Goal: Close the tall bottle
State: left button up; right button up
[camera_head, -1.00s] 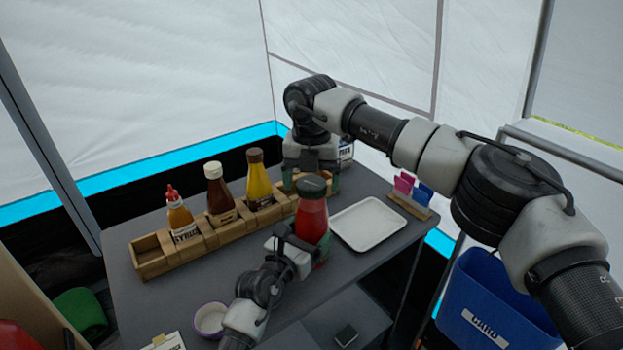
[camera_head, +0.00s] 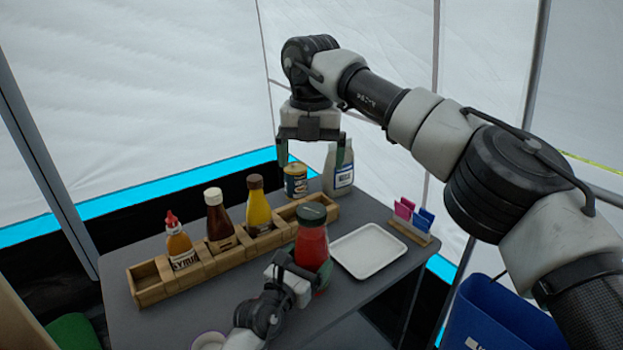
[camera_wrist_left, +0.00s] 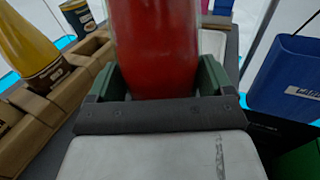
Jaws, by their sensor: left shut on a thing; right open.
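A tall red bottle (camera_head: 312,246) with a dark green cap (camera_head: 311,212) on its top stands upright near the middle of the table. My left gripper (camera_head: 302,270) is shut around its body from the front left. In the left wrist view the red bottle (camera_wrist_left: 155,45) fills the space between the green fingers (camera_wrist_left: 160,82); its top is out of that view. My right gripper (camera_head: 312,155) is open and empty, pointing down, raised above and behind the bottle, clear of the cap. Whether the cap is fully tightened cannot be told.
A wooden rack (camera_head: 210,258) holds syrup (camera_head: 180,243), brown (camera_head: 218,214) and yellow (camera_head: 257,206) bottles, left of the red one. A can (camera_head: 295,180) and a white carton (camera_head: 340,175) stand behind. A white tray (camera_head: 368,251) and packet holder (camera_head: 409,228) are right.

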jog(key=shift+r, duration=0.5)
pick_arm(q)
jog(key=o, duration=1.6)
jog(key=v, duration=1)
jog(key=shift+s+a+p, duration=0.2)
jog(key=shift+s+p, duration=0.15)
pick_arm(e)
jog(key=shift+r, duration=0.35)
pick_arm(q)
jog(key=shift+f, duration=0.1)
